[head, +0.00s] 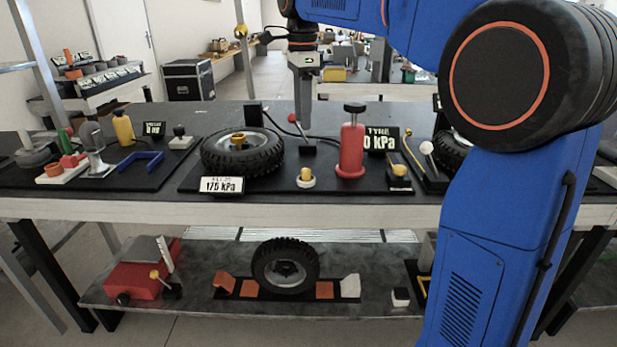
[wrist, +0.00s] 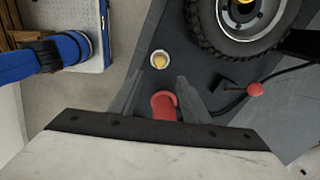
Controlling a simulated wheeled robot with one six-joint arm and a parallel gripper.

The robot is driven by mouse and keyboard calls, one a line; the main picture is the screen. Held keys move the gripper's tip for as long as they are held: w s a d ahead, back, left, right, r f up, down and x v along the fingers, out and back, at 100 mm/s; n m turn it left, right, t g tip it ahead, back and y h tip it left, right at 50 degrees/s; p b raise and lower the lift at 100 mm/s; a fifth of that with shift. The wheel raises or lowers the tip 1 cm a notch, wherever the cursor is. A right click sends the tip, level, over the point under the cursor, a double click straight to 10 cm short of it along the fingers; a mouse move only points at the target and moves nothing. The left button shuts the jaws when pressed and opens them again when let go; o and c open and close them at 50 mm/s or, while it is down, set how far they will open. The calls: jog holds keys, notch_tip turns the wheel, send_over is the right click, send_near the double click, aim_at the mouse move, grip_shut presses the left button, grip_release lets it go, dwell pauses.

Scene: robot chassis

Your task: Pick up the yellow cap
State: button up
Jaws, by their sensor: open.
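My gripper (head: 302,122) points down above the mat, behind and above the cap. In the wrist view my gripper (wrist: 157,90) has its two fingers apart with nothing held. The red cylinder (wrist: 163,106) shows between and below the fingers there. No contact with the cap is visible.
A tyred wheel (head: 243,152) lies left of the cap. The red cylinder (head: 351,150) with a black top stands close on the right. A black lever base (head: 307,149) is behind the cap. A pressure sign (head: 222,186) stands at the front left. The bench front edge is near the cap.

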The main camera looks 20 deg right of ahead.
send_over(306, 170)
jog(key=f, duration=1)
jog(key=shift+a, duration=0.35)
jog(key=shift+w+d+f, duration=0.1)
jog(key=shift+d+f, duration=0.1)
jog(key=shift+f, duration=1.15)
jog(key=shift+d+f, duration=0.2)
jog(key=shift+f, duration=1.1)
grip_shut()
